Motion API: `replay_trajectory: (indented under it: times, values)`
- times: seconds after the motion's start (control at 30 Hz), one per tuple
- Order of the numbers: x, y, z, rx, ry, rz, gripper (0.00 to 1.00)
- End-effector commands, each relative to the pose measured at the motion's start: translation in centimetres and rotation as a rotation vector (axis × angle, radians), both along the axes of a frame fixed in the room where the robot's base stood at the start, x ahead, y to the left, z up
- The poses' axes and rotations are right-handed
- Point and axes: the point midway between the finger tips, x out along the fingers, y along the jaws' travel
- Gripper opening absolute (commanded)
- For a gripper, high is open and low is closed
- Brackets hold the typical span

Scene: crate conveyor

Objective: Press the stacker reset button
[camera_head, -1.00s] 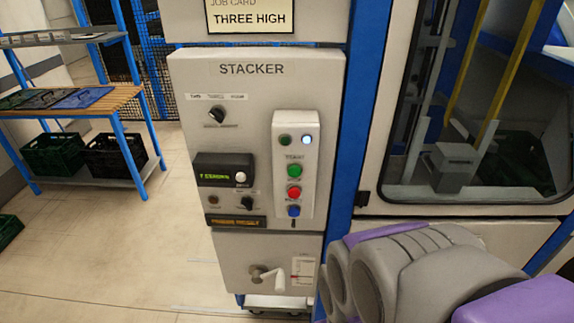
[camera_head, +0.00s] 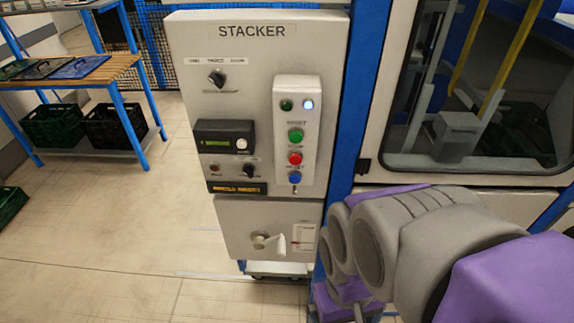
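The grey stacker panel (camera_head: 258,108) stands ahead of me, marked STACKER at its top. A raised pale button box (camera_head: 310,140) on its right side carries a green button (camera_head: 296,135), a red button (camera_head: 295,158) and a blue button (camera_head: 295,178) in a column. Their small labels are too blurred to read surely. Above them are a dark green lamp (camera_head: 286,105) and a lit white-blue lamp (camera_head: 308,104). My grey and purple arm fills the lower right, apart from the buttons in the picture. I cannot make out my gripper's fingers.
Left on the panel are a selector knob (camera_head: 217,78), a small display (camera_head: 222,141) and a lower knob (camera_head: 250,170). A white-handled lever (camera_head: 268,242) sits below. A glazed machine (camera_head: 470,100) stands right. A shelf with crates (camera_head: 52,127) stands left; floor between is clear.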

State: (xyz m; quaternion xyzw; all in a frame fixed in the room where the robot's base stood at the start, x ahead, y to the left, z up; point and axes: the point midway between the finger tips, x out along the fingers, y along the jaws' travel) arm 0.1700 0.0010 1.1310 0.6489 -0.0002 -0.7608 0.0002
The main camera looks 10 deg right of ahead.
Motion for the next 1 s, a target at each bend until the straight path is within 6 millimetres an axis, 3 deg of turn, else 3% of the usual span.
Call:
replay_trajectory:
  times: [0.07,1.0]
  values:
    - [0.00,0.00,0.00,0.000,0.000,0.000,0.88]
    - [0.00,0.00,0.00,0.000,0.000,0.000,0.00]
